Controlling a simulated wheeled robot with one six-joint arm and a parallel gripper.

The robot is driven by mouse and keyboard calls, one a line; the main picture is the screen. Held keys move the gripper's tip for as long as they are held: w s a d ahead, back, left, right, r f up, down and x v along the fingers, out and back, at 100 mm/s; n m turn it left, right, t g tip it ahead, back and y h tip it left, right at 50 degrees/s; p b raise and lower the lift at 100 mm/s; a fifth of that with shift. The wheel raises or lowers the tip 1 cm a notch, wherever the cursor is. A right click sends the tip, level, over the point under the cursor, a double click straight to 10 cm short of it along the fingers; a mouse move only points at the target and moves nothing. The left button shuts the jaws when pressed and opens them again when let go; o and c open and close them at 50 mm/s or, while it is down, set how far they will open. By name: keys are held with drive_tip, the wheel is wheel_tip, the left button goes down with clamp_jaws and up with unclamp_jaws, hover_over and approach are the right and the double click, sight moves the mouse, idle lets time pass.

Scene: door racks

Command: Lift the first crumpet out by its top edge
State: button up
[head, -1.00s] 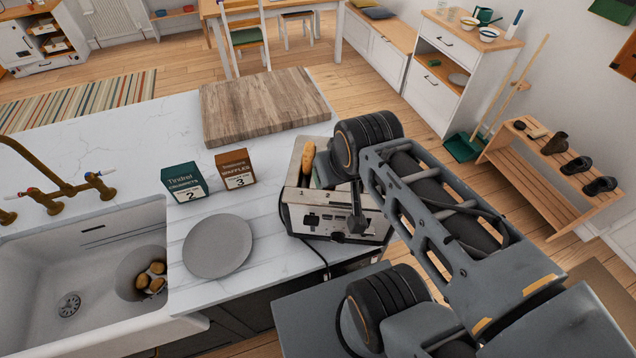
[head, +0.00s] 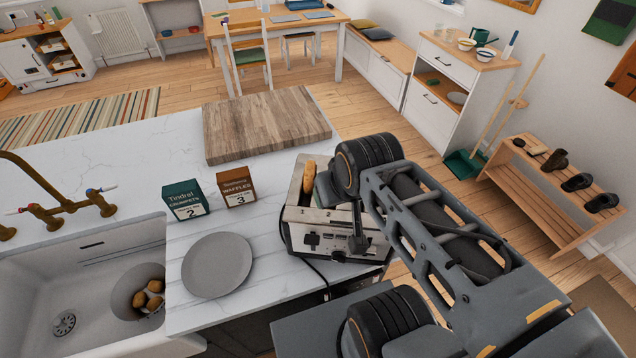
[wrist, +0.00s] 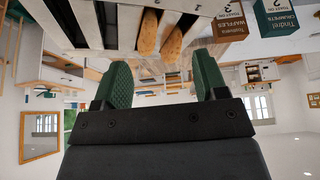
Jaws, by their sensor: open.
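A pale metal toaster (head: 318,243) stands on the counter near its right edge. A browned crumpet (head: 309,174) sticks up from its slots in the head view. In the wrist view, which is upside down, two browned pieces (wrist: 148,32) (wrist: 173,42) stand side by side in the toaster (wrist: 122,22). My gripper (wrist: 163,80) is open, its green fingers apart and empty. The pieces lie beyond the fingertips, roughly between them in the picture. In the head view my gripper (head: 325,190) is at the toaster's top, partly hidden by my wrist, so the exact gap cannot be told.
A grey plate (head: 217,265) lies left of the toaster. Crumpet box (head: 186,200) and waffle box (head: 236,187) stand behind it. A wooden board (head: 265,125) lies farther back. The sink (head: 80,285) at left holds a bowl with browned pieces (head: 150,295).

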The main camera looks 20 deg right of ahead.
drive_tip(key=shift+c, duration=0.2)
drive_tip(key=shift+f, duration=0.25)
drive_tip(key=shift+c, duration=0.7)
drive_tip(key=w+f+b, duration=0.1)
drive_tip(key=f+g+b, duration=0.1)
drive_tip(key=shift+w+f, duration=0.3)
drive_tip(key=shift+w, duration=0.05)
drive_tip(key=shift+c, duration=0.3)
drive_tip(key=w+r+m+g+b, duration=0.1)
drive_tip(key=w, duration=0.4)
drive_tip(key=w+r+m+g+b, duration=0.1)
drive_tip(key=w+b, duration=0.1)
drive_tip(key=w, duration=0.3)
drive_tip(key=w+r+m+g+b, duration=0.1)
drive_tip(key=w, duration=0.4)
drive_tip(key=shift+w+a+r+b, duration=0.15)
drive_tip(key=shift+w+r+b, duration=0.2)
drive_tip(key=shift+r, duration=0.05)
wheel_tip(320, 180, up, 5)
drive_tip(key=m+g, duration=0.1)
drive_tip(key=m, duration=0.1)
hover_over(310, 165)
drive_tip(key=shift+g, duration=0.3)
wheel_tip(310, 165, down, 8)
drive_tip(key=shift+w+r, duration=0.15)
drive_tip(key=shift+r, duration=0.05)
drive_tip(key=shift+f+p, duration=0.6)
drive_tip(key=shift+f, duration=2.45)
